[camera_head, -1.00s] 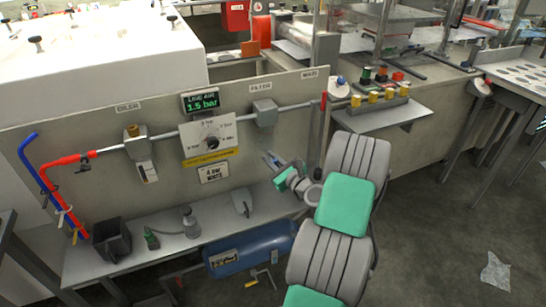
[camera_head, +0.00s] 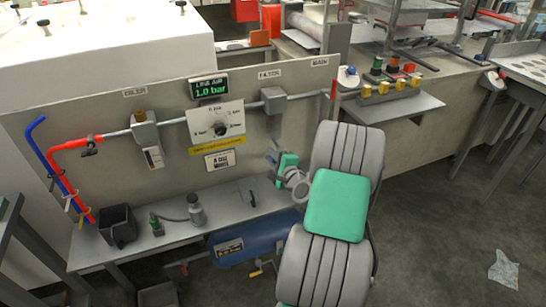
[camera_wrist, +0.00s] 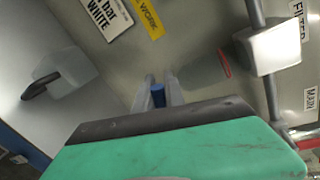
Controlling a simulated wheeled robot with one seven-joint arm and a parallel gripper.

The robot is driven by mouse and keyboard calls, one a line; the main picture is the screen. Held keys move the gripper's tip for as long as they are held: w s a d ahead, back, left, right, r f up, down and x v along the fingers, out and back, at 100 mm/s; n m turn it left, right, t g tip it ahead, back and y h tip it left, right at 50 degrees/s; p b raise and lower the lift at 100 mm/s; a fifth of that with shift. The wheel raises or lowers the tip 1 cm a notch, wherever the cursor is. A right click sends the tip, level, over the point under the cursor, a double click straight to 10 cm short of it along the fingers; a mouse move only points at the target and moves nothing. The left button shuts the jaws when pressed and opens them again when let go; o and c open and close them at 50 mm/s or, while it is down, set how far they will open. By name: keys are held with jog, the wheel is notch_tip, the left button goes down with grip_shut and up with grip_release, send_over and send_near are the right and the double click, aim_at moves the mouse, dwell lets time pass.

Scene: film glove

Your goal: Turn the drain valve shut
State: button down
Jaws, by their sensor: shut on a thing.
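My gripper (camera_wrist: 158,90) is shut on a small blue knob (camera_wrist: 158,97), which shows between its two grey fingers in the wrist view. The knob sits in front of the panel, below the filter; it looks like the filter's drain valve, but its connection is not clear. The filter body (camera_head: 273,99) is a grey box on the pipe, and its head also shows in the wrist view (camera_wrist: 272,48). In the head view the gripper (camera_head: 271,157) is partly hidden by my green-padded wrist, and the knob cannot be made out there. The display (camera_head: 209,88) reads 1.0 bar.
A grey shelf (camera_head: 175,236) holds a black bin (camera_head: 117,225) and small bottles. A blue tank (camera_head: 240,245) hangs below, with a yellow-handled valve (camera_head: 262,267).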

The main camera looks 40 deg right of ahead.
jog(key=shift+f+n+h+b, duration=0.2)
jog(key=shift+f+n+b, duration=0.2)
jog(key=shift+n, duration=0.35)
jog(key=shift+f+n+h+b, duration=0.25)
jog(key=shift+n+b, duration=0.25)
jog(key=shift+n, duration=0.25)
jog(key=c, duration=1.4)
grip_release()
jog(key=v, duration=0.7)
jog(key=shift+s, duration=0.4)
jog(key=shift+a+r, duration=0.1)
jog(key=shift+a, duration=0.05)
